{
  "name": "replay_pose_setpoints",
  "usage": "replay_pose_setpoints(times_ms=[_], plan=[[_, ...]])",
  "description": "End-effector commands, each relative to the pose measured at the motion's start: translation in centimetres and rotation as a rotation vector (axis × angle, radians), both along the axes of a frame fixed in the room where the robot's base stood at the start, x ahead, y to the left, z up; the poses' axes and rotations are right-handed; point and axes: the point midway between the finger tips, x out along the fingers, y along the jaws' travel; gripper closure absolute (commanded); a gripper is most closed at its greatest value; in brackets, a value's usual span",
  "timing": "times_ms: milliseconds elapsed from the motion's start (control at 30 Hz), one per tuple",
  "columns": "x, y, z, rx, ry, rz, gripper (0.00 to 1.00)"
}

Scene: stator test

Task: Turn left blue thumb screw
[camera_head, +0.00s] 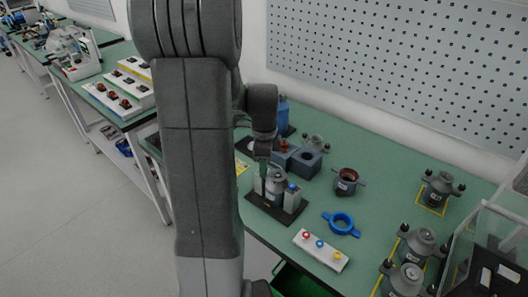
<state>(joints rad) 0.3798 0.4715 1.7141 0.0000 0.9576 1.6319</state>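A test fixture on a dark base plate (252,207) stands on the green bench. It holds a grey metal stator (276,186) upright between two light blocks. The right block (292,200) has a small blue thumb screw (291,187) on its top. My gripper (262,170) points down at the top of the left block (259,184). The left blue thumb screw is hidden behind or within my gripper. The fingers are small and dark here, and I cannot tell whether they are open or shut.
A white button box (320,251), a blue ring with handles (341,223) and a dark stator (346,182) lie to the right. Blue-grey blocks (305,162) stand just behind the fixture. More stators (438,190) and a clear-walled box (487,263) are farther right.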

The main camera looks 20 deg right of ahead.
Motion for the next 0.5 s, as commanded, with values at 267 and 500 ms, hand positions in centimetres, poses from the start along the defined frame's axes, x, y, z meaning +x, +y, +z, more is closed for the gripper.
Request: replay_pose_setpoints(times_ms=[267,500], plan=[[0.1,0.0,5.3,-0.003,-0.007,0.0,0.6],[0.1,0.0,10.5,-0.003,-0.005,0.0,0.6]])
